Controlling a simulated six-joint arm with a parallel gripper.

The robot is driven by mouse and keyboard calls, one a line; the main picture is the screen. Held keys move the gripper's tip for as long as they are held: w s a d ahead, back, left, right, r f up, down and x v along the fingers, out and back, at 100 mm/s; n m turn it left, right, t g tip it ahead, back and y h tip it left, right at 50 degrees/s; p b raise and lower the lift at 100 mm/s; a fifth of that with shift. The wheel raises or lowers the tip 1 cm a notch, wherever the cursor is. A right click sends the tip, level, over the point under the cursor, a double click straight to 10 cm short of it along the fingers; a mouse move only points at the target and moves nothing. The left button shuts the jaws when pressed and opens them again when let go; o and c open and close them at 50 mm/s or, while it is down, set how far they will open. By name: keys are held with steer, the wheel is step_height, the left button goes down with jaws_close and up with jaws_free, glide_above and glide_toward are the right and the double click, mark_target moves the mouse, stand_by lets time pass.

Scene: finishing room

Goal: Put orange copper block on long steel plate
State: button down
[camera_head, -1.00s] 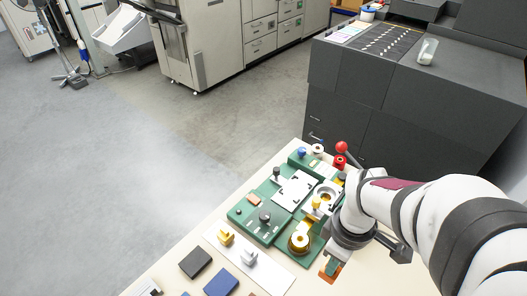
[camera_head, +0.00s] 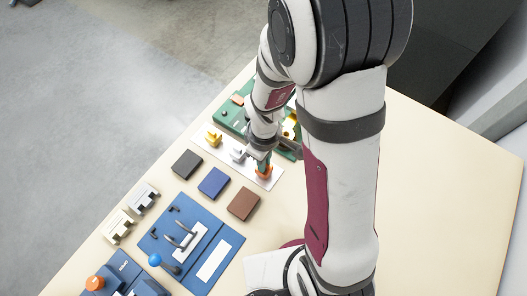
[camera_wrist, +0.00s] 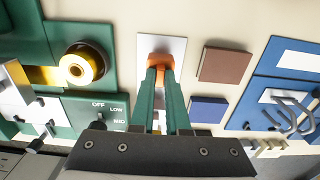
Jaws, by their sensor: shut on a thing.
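The long steel plate (camera_head: 203,144) is a pale strip on the table in the head view. A yellow block (camera_head: 213,139) and a silver block (camera_head: 238,154) stand on it, towards its left end and its middle. My gripper (camera_head: 263,164) is over the plate's right end, shut on the orange copper block (camera_head: 264,173). In the wrist view, the green fingers (camera_wrist: 161,76) grip the orange block (camera_wrist: 160,60), with the plate (camera_wrist: 178,45) around it in the picture. I cannot tell whether the block touches the plate.
Black (camera_head: 187,164), blue (camera_head: 213,183) and brown (camera_head: 243,204) pads lie beside the plate. A blue board (camera_head: 160,246) with hooks lies nearer. A green board (camera_wrist: 85,113) with a yellow tape roll (camera_wrist: 82,65) is on the plate's other side. Bare table lies to the right.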

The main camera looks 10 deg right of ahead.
steer(key=c, duration=0.9)
jaws_free()
steer(key=shift+f, duration=0.1)
step_height(320, 180, up, 13)
steer(key=s+r+m, duration=0.1)
steer(key=s+m, duration=0.3)
steer(key=m, duration=0.1)
steer(key=s+r+m+y, duration=0.1)
steer(key=s+r+m, duration=0.1)
steer(key=s+m, duration=0.2)
steer(key=s+r+m, duration=0.1)
steer(key=s+m, duration=0.4)
steer(key=s, duration=0.1)
steer(key=shift+s+d+r+m+y, duration=0.25)
steer(key=shift+r+m+y, duration=0.05)
steer(key=shift+y, duration=0.1)
